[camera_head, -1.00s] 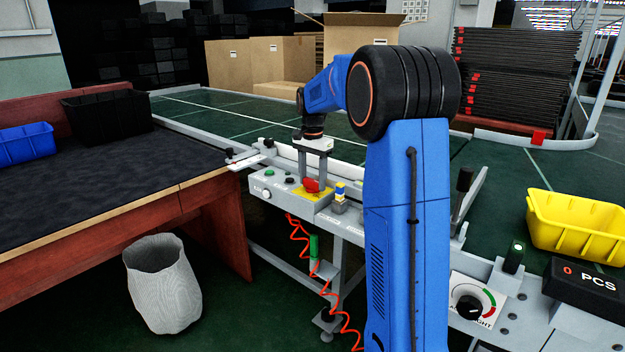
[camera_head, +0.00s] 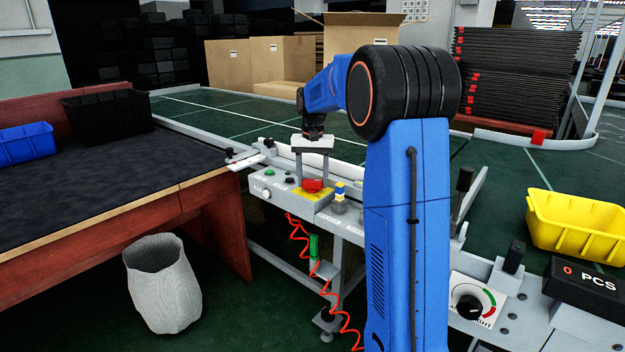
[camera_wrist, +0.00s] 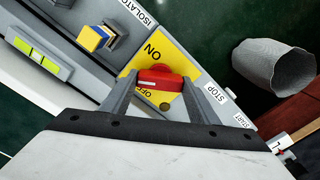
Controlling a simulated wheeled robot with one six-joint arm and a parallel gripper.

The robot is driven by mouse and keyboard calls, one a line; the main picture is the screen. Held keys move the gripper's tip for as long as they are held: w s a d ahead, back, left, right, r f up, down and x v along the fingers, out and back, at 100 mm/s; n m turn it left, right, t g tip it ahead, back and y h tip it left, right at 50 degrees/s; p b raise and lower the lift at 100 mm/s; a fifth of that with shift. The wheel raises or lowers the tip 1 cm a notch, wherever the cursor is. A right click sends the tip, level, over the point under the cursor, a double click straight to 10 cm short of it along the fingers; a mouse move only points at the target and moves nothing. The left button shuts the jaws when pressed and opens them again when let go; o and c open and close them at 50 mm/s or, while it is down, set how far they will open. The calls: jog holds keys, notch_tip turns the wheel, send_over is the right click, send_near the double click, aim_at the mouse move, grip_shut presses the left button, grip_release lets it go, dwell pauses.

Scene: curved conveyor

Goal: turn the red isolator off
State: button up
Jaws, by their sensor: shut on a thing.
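The red isolator (camera_head: 312,186) is a red knob on a yellow plate (camera_wrist: 183,62) on the grey control box (camera_head: 290,200). In the wrist view the red knob (camera_wrist: 158,78) lies between my fingertips, with "ON" printed on one side of it and part of "OFF" on the other. My gripper (camera_head: 314,180) points down over the box and is shut on the knob. In the wrist view my gripper (camera_wrist: 160,85) has a finger at each end of the knob. The knob's underside is hidden.
A yellow and blue block-like part (camera_head: 340,190) stands just right of the isolator. Green and black buttons (camera_head: 270,173) sit to its left on the box. A coiled red cable (camera_head: 300,240) hangs below. A wooden bench (camera_head: 100,200) stands left, a grey bin (camera_head: 162,285) on the floor.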

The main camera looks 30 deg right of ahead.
aim_at(313, 180)
jog(key=n, duration=0.5)
jog(key=shift+n, duration=0.3)
jog(key=n, duration=0.5)
jog(key=shift+n, duration=0.4)
jog(key=o, duration=1)
jog(key=shift+o, duration=0.2)
jog(key=shift+r, duration=0.1)
notch_tip(313, 180, up, 17)
jog(key=shift+r, duration=0.1)
